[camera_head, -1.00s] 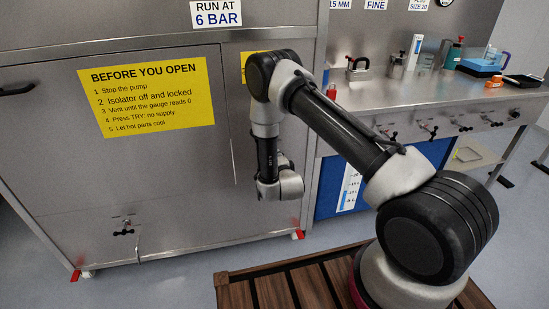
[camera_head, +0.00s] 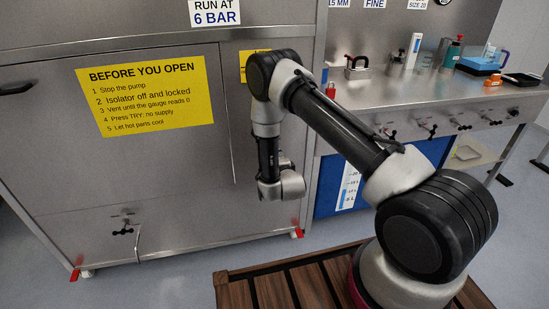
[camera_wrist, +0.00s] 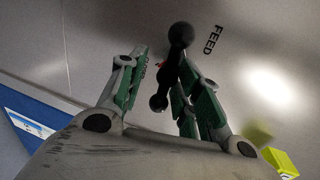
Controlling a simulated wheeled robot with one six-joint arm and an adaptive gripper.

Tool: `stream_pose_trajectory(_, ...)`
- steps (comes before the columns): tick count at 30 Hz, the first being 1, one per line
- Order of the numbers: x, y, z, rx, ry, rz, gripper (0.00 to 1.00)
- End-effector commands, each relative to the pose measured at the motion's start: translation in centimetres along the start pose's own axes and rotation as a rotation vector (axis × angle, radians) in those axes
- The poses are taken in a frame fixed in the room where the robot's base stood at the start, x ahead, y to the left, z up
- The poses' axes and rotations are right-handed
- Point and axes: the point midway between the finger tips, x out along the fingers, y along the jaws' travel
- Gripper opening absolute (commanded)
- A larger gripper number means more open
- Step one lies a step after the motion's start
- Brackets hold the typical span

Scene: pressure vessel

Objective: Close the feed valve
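The feed valve's black handle (camera_wrist: 171,72), a bar with round knobs at its ends, shows in the wrist view beside the word FEED (camera_wrist: 214,40) on a grey steel panel. My gripper (camera_wrist: 163,58) has its two green-padded fingers spread, one on each side of the handle. A gap shows between the left finger and the handle. The handle is close to the right finger, and I cannot tell whether they touch. In the head view the fingers and this valve are hidden behind my arm at the cabinet front.
The steel cabinet carries a yellow BEFORE YOU OPEN sign (camera_head: 150,95). Another black valve handle (camera_head: 122,231) sits low on its front. To the right, a steel bench (camera_head: 410,95) holds bottles and trays, with several handles along its front edge. A slatted wooden platform (camera_head: 235,293) lies below my arm.

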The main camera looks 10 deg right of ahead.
Motion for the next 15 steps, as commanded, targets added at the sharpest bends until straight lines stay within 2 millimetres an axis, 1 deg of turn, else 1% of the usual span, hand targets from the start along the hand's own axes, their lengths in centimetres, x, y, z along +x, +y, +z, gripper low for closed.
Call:
stream_pose_trajectory(5,0.0,-0.2,0.1,0.001,-0.003,-0.005,0.34)
stream_pose_trajectory(8,-0.5,-0.2,0.2,0.0,-0.004,-0.005,0.34)
stream_pose_trajectory(11,-2.0,-0.2,0.2,0.0,-0.005,-0.004,0.34)
stream_pose_trajectory(15,-5.2,-0.2,0.2,-0.001,-0.004,-0.002,0.34)
